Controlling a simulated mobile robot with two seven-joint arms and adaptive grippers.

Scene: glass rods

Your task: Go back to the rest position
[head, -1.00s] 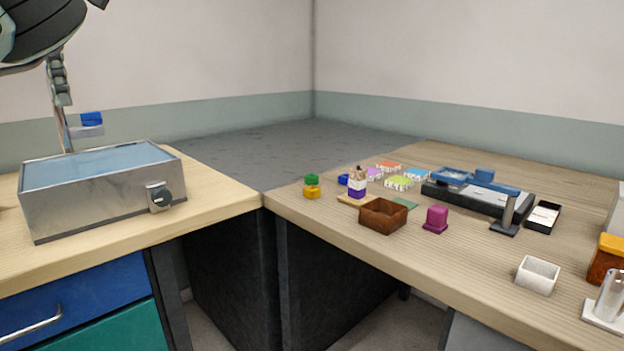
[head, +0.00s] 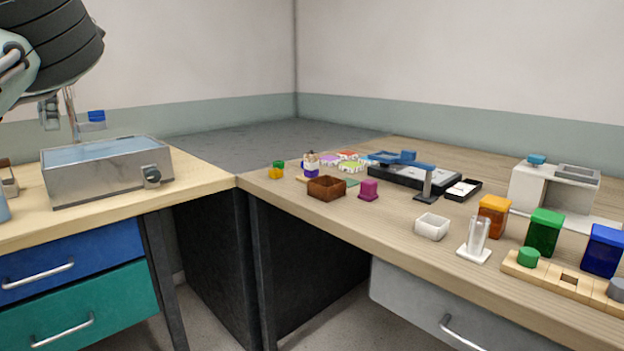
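My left arm comes in at the top left, in front of the wall. A small grey jointed part, which looks like my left gripper (head: 48,112), shows below it, above the back left of the metal water bath (head: 108,185). Whether its fingers are open or shut does not show, and I see nothing clearly held. My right gripper is not in view. A clear glass cylinder (head: 479,233) stands upright on a white base on the right bench.
A thin stand with a blue clamp (head: 96,116) rises behind the bath. The right bench (head: 390,228) holds a brown box (head: 326,188), a magenta block (head: 368,190), a white tray (head: 432,226), coloured jars (head: 545,232) and a white machine (head: 553,188). Floor shows between the benches.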

